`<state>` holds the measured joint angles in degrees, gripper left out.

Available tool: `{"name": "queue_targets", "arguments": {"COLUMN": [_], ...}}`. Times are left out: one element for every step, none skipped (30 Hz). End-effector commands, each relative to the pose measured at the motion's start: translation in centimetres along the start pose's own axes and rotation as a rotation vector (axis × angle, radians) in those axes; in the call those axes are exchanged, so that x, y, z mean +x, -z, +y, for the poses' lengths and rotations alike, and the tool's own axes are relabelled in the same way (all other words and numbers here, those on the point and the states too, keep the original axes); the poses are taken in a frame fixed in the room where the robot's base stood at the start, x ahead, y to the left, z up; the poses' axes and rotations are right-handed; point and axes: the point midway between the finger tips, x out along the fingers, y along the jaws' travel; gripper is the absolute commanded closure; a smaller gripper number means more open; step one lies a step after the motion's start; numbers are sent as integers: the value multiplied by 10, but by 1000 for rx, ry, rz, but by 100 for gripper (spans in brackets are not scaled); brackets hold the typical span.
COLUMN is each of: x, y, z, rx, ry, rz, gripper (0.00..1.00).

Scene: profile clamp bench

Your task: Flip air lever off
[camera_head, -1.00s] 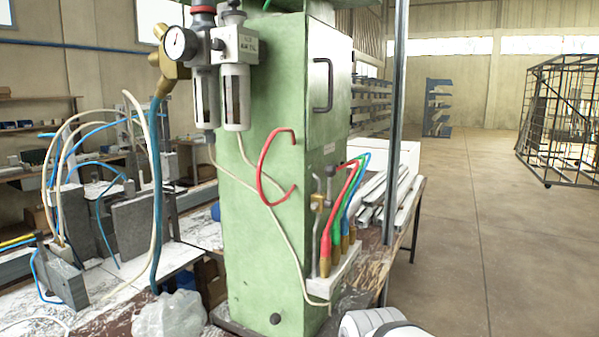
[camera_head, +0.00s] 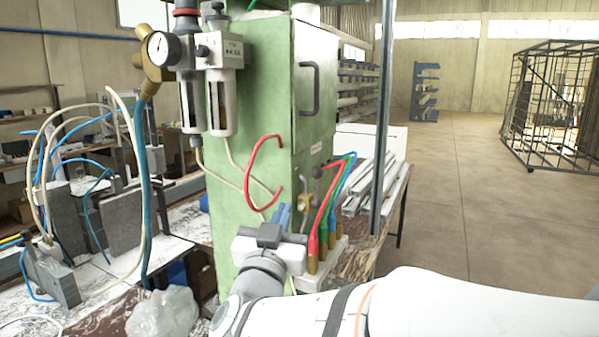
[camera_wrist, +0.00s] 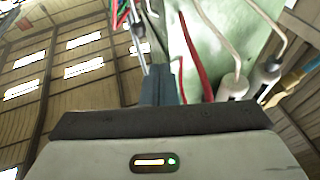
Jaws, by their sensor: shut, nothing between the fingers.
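A small brass valve fitting (camera_head: 305,201) with grey metal parts is on the front face of the green machine column (camera_head: 235,190). I cannot clearly tell which part of it is the air lever, or how it is set. My gripper (camera_head: 284,212) is shut and empty, its blue fingers pointing up just left of the fitting, in front of the column. I cannot tell whether they touch anything. In the wrist view the closed fingers (camera_wrist: 161,84) point toward the column, close to a metal pipe and a red hose (camera_wrist: 193,60).
Red, green and blue hoses (camera_head: 329,200) rise from brass connectors right of my gripper. A red curved tube (camera_head: 250,165) sticks out at left. An air regulator with gauge (camera_head: 160,48) hangs above. A bench with metal profiles (camera_head: 375,190) stands behind at right.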

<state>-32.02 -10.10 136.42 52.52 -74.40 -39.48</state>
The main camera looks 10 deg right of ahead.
Motion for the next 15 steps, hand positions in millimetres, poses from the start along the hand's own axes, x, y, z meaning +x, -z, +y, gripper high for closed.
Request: {"name": "queue_targets", "arguments": {"x": [-2, -3, -5, -6, -6, -8, -8, -8, -9, -9, -9, -9, -9, -9, -9], "y": [6, 9, 12, 14, 15, 17, 17, 18, 18, 18, 18, 18, 18, 18, 18], "z": [2, 4, 7, 8, 10, 11, 12, 12, 13, 13, 13, 13, 13, 13, 13], "rx": [-10, -16, -23, -29, -33, -36, -38, -39, -40, -40, -41, -40, -40, -40, -40], "ry": [-34, -54, -79, -94, -105, -118, -125, -130, -133, -134, -135, -134, -134, -134, -133], "rz": [23, 36, 49, 59, 66, 72, 76, 79, 81, 81, 81, 81, 81, 81, 81], "gripper": [100, 100, 100, 100, 100, 100, 100, 100, 100, 100, 100, 100, 100, 100, 100]}}
